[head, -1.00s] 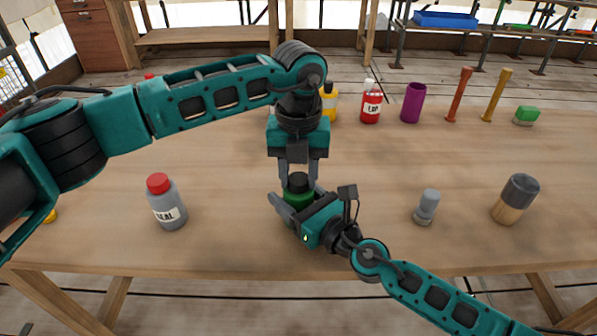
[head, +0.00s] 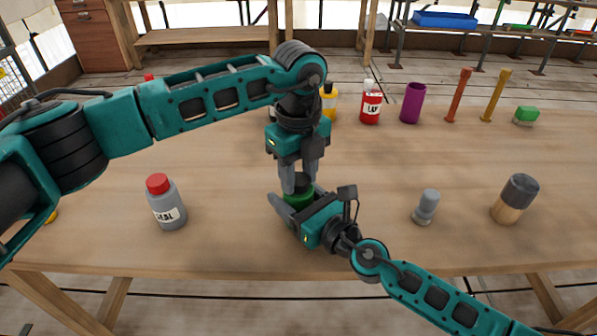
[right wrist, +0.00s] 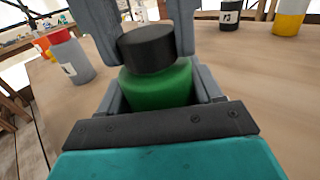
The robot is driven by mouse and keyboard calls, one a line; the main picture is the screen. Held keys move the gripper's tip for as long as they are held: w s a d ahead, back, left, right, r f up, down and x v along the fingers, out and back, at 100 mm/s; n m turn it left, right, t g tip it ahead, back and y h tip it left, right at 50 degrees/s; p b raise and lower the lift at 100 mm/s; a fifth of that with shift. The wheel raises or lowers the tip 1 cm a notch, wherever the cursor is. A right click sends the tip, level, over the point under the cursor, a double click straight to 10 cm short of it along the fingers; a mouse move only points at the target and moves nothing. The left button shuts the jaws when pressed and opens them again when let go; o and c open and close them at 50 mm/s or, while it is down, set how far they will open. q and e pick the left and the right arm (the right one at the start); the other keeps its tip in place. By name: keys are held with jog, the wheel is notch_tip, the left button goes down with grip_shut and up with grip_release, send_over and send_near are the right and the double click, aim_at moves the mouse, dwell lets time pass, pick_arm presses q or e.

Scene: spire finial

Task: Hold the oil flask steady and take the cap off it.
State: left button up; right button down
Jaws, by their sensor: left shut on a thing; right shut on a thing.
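The green oil flask (head: 297,198) stands upright on the workbench, partly hidden by my grippers. It also shows in the right wrist view (right wrist: 160,87). Its black cap (right wrist: 148,48) sits on top of the flask; in the head view the cap (head: 301,181) is between the left fingers. My left gripper (head: 301,185) comes down from above and is shut on the cap. My right gripper (head: 292,204) comes in low from the right and is shut around the flask's body. The flask's lower part is hidden.
A grey bottle with a red cap (head: 168,205) stands at left. A small grey object (head: 426,207) and a dark-topped cylinder (head: 515,199) stand at right. A red bottle (head: 370,103), purple cup (head: 411,103) and yellow bottle (head: 328,103) stand behind. The bench (head: 220,245) is clear in front.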

aim_at(299, 178)
pick_arm(q)
jog(key=shift+r, duration=0.2)
jog(key=shift+r, duration=0.9)
jog(key=shift+r, duration=0.1)
jog(key=shift+r, duration=1.95)
pick_arm(e)
jog(key=shift+c, duration=0.5)
grip_release()
jog(key=shift+d, duration=0.1)
